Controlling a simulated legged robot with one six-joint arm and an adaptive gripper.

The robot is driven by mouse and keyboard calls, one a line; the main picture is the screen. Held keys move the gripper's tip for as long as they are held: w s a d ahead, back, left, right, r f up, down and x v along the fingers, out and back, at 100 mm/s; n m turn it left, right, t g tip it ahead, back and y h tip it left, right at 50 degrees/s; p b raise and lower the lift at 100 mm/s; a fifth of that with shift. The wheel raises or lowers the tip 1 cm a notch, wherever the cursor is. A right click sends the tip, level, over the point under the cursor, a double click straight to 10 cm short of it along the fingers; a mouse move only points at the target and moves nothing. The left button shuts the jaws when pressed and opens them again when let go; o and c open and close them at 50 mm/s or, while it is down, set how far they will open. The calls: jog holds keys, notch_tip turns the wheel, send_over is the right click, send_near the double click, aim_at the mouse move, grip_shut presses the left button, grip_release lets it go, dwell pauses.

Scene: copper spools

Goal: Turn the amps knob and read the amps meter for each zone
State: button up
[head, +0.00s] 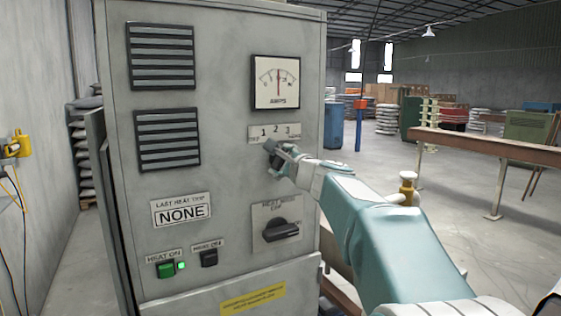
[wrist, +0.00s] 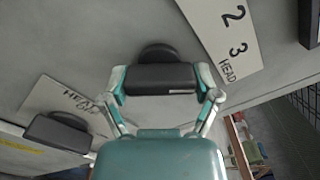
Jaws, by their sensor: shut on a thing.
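The grey control cabinet (head: 222,120) fills the left half of the head view. My gripper (head: 277,157) is at the amps knob just under this plate. In the wrist view my gripper (wrist: 163,82) is shut on the dark knob (wrist: 157,54). The knob's pointing direction is hard to tell.
Below are a heat mode knob (head: 281,231), a lit green heat-on button (head: 166,270), a dark heat-off button (head: 209,257) and a last heat trip plate (head: 181,210) reading NONE. Louvred vents (head: 162,57) are upper left. A bench (head: 490,145) and open floor lie right.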

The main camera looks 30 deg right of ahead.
jog(key=shift+f, duration=0.4)
jog(key=o, duration=1)
jog(key=shift+d, duration=0.1)
jog(key=shift+c, duration=0.2)
jog(key=shift+r, duration=0.1)
jog(key=shift+r, duration=0.1)
jog(key=shift+s, duration=0.2)
jog(key=s, duration=1.1)
jog(key=shift+s+d, duration=0.2)
jog(key=shift+s, duration=0.05)
